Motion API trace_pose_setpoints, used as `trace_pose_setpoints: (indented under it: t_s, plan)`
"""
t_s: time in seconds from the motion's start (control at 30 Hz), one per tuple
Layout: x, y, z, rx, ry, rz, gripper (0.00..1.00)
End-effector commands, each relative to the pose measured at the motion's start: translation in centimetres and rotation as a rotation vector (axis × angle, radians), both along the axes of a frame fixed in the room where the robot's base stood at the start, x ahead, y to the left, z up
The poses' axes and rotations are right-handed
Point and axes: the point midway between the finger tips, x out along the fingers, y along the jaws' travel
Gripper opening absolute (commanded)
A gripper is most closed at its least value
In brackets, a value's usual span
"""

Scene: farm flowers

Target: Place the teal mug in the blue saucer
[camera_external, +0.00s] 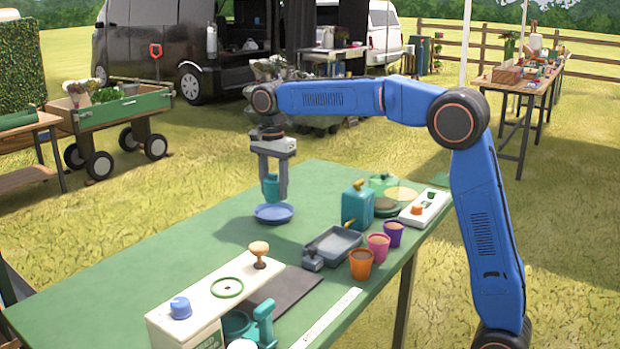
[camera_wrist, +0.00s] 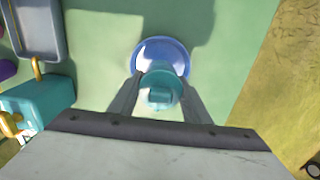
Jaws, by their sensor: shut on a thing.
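The teal mug (camera_external: 271,187) hangs between the fingers of my gripper (camera_external: 273,182), which is shut on it. The blue saucer (camera_external: 273,214) lies on the green table directly below the mug. In the wrist view the mug (camera_wrist: 160,90) sits between the two fingertips (camera_wrist: 159,95) and covers the lower part of the saucer (camera_wrist: 161,52). The mug looks slightly above the saucer; I cannot tell whether its bottom touches it.
The green table (camera_external: 185,245) is clear to the left of the saucer. To the right stand a teal container (camera_external: 358,205) with a yellow handle, a grey tray (camera_external: 333,243) and several cups, including an orange one (camera_external: 361,263). A white box (camera_external: 205,305) stands in front.

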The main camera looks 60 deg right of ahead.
Motion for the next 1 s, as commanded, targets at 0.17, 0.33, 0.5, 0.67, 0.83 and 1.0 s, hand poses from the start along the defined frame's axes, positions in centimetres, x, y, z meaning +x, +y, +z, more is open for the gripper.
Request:
trace_pose_setpoints:
  t_s: [0.17,0.33,0.5,0.67,0.83,1.0]
  plan:
    - [-0.1,0.0,-1.8,0.0,0.002,0.0,0.18]
    - [0.0,0.0,-3.8,0.0,0.001,0.0,0.18]
    - [0.0,0.0,-4.0,0.0,-0.001,0.0,0.18]
    - [0.0,0.0,-4.1,0.0,0.0,0.0,0.18]
    - [0.0,0.0,-4.3,0.0,0.0,0.0,0.51]
    - [0.0,0.0,-4.3,0.0,0.0,0.0,0.51]
